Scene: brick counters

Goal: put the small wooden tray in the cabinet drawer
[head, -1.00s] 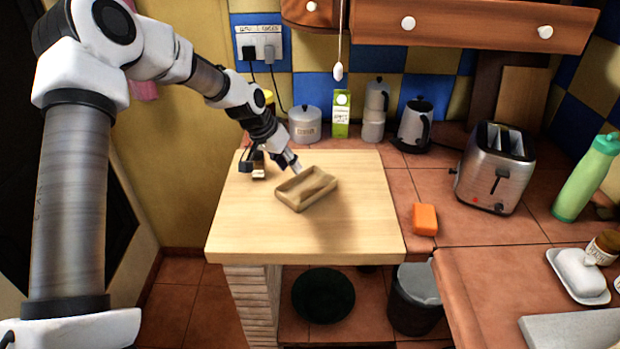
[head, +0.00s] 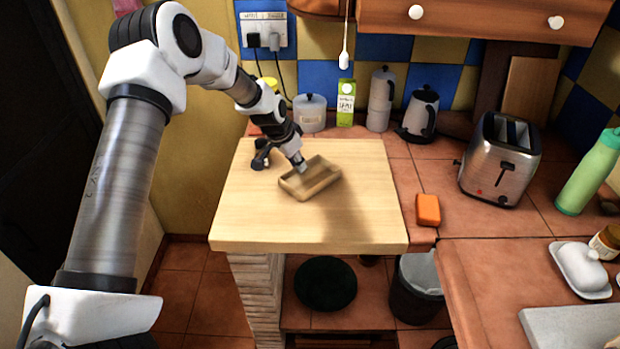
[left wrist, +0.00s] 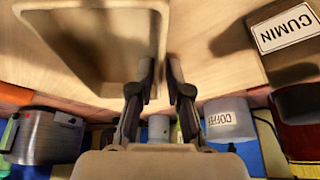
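The small wooden tray (head: 322,184) is a shallow rectangular box on the light wooden table. My left gripper (head: 300,168) is at its back wall. In the left wrist view the tray (left wrist: 75,75) fills the upper left, and my left gripper (left wrist: 161,75) has one finger inside and one outside its wall. The fingers are close together and look shut on that wall. The tray looks empty. Wooden cabinet fronts with white knobs (head: 480,25) hang at the top right; they look closed. My right gripper is not in view.
The wooden table top (head: 270,225) is mostly clear. A jar labelled CUMIN (left wrist: 287,35) is close to the gripper. An orange block (head: 428,210), a toaster (head: 500,165) and a kettle (head: 420,115) stand to the right. A pot (head: 311,115) stands behind.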

